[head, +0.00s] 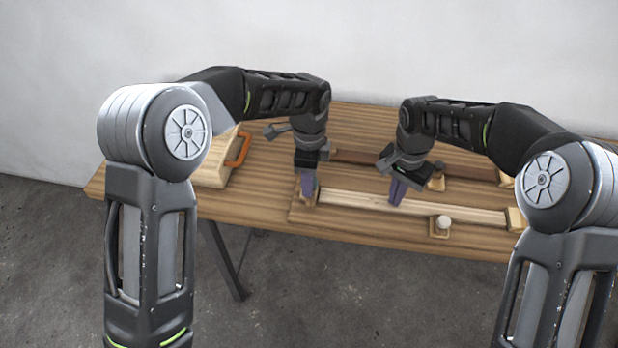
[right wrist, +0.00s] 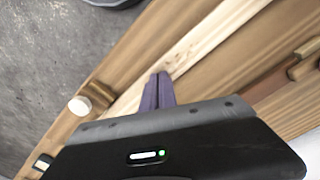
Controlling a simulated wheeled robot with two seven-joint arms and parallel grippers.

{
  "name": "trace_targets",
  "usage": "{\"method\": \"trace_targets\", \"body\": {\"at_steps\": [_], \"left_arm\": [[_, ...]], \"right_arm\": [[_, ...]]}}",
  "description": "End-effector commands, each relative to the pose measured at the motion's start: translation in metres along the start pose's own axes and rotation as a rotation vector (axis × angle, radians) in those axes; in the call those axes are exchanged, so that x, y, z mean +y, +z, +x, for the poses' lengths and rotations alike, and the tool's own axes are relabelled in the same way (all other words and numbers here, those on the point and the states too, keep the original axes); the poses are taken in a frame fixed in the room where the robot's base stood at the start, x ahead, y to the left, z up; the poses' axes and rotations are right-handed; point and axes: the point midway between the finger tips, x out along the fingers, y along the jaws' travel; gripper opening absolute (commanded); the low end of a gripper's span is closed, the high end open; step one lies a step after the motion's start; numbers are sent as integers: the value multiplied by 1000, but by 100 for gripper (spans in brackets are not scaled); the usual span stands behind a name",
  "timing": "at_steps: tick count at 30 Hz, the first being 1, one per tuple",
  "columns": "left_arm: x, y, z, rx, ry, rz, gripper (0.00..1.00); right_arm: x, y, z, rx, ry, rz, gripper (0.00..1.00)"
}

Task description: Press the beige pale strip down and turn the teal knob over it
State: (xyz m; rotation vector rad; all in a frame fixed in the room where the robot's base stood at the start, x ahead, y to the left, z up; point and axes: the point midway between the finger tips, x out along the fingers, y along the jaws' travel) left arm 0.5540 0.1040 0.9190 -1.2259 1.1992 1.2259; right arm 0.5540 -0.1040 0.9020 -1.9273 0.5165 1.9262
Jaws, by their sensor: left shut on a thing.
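The pale beige strip (head: 450,209) lies along the front of the board on the table, and it crosses the right wrist view (right wrist: 205,45). My right gripper (head: 395,200) points down at the strip's middle with its purple fingers together and nothing between them. In the right wrist view its fingertips (right wrist: 161,76) overlap the strip and seem to touch it. My left gripper (head: 308,196) is at the strip's left end, shut on the teal knob (head: 317,187). The knob is mostly hidden by the fingers, so its turn cannot be told.
A white knob (head: 442,222) on a wooden block stands at the strip's front edge. A dark brown strip (head: 470,170) lies behind, with another knobbed block (head: 437,181) near it. A wooden box with an orange handle (head: 238,150) stands at the left. The table's front edge is close.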

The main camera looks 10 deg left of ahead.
Motion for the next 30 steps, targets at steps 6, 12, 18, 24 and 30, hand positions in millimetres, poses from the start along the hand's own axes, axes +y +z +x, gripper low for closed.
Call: {"method": "trace_targets", "body": {"at_steps": [6,12,18,24,30], "left_arm": [[-1,0,-1,-1,-2,-93,0],[-1,0,-1,-1,-3,-245,0],[-1,0,-1,-1,-3,-245,0],[-1,0,-1,-1,-3,-381,0],[-1,1,-1,0,-3,-491,0]], "right_arm": [[2,0,1,-1,4,1,0],[1,0,1,-1,3,1,0],[1,0,1,-1,3,1,0],[1,0,1,-1,3,0,0],[1,0,1,-2,3,0,0]]}}
